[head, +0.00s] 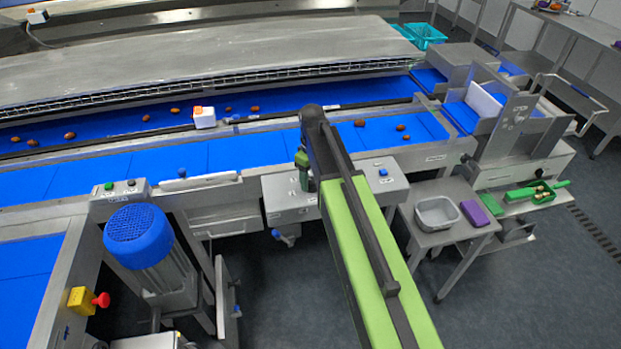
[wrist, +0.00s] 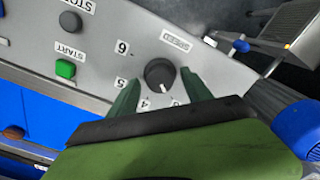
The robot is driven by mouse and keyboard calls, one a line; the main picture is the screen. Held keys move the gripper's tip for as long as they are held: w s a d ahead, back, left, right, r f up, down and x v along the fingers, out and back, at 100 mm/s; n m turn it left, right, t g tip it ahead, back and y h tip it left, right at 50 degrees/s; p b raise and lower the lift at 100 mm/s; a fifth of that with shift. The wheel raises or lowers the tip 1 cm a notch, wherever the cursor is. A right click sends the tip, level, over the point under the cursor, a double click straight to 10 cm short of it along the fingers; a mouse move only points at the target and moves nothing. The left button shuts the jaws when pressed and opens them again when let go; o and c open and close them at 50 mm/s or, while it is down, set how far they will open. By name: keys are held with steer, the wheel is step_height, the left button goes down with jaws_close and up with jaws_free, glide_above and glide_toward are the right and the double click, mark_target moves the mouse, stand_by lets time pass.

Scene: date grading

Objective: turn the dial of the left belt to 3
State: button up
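A dark round dial (wrist: 160,74) sits on a light grey control panel (wrist: 98,47) under a SPEED label, with printed numbers around it. In the wrist view its white mark points down, near the 4 and a partly covered number beside it. My gripper (wrist: 160,78) is open, with one green finger on each side of the dial; I cannot tell whether they touch it. In the head view my gripper (head: 303,172) is over the panel (head: 285,202) at the belt's front edge, and my arm hides the dial.
A green START button (wrist: 65,68) and a dark STOP button (wrist: 70,21) are on the same panel. A blue motor (head: 137,232) stands at the left. A grey tub (head: 436,213) and purple block (head: 477,211) are on a side table at the right.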

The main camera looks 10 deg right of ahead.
steer(key=shift+r, duration=0.1)
step_height(320, 180, up, 17)
steer(key=p, duration=1.7)
steer(key=shift+r, duration=0.15)
steer(key=b, duration=1.1)
glide_toward(312, 180)
steer(key=s+f, duration=0.3)
steer(key=s, duration=0.1)
steer(key=s+f+m+b, duration=0.4)
steer(key=s+m, duration=0.3)
steer(key=s, duration=0.3)
steer(key=shift+s+a+f+m+b, duration=0.3)
steer(key=shift+f+m+b, duration=0.05)
steer(key=shift+m+b, duration=0.05)
